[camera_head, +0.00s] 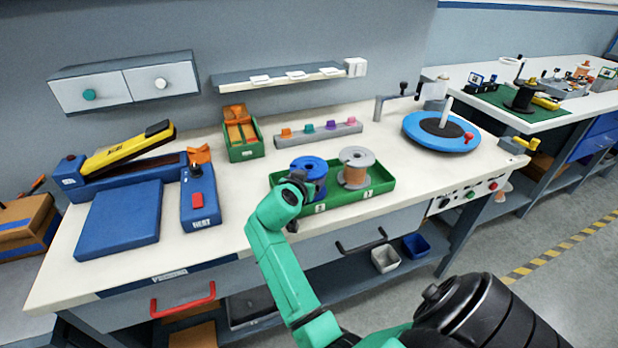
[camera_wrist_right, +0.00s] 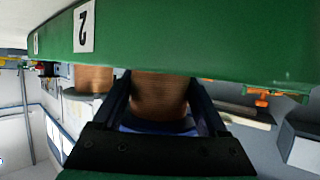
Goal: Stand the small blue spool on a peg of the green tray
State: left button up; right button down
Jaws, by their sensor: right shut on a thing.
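The small blue spool (camera_head: 311,167) with a copper winding is upright in the left part of the green tray (camera_head: 375,190), above the label 2. My right gripper (camera_head: 301,181) reaches it from the front left. In the wrist view, which is upside down, its two dark jaws are shut on the spool's copper winding (camera_wrist_right: 158,97), with a blue flange (camera_wrist_right: 155,125) beyond it. The tray wall (camera_wrist_right: 200,40) hides the spool's lower end, so I cannot tell whether it is around a peg. My left gripper is not in view.
A grey spool with copper winding (camera_head: 356,171) stands in the tray's right part, close beside the blue one. A blue control box (camera_head: 200,198) lies to the left. A blue turntable (camera_head: 441,130) stands at the right. The bench behind the tray holds a rack of coloured pieces (camera_head: 318,134).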

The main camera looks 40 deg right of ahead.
jog(key=shift+s+f, duration=0.1)
jog(key=shift+f, duration=0.2)
dwell(0.4)
grip_release()
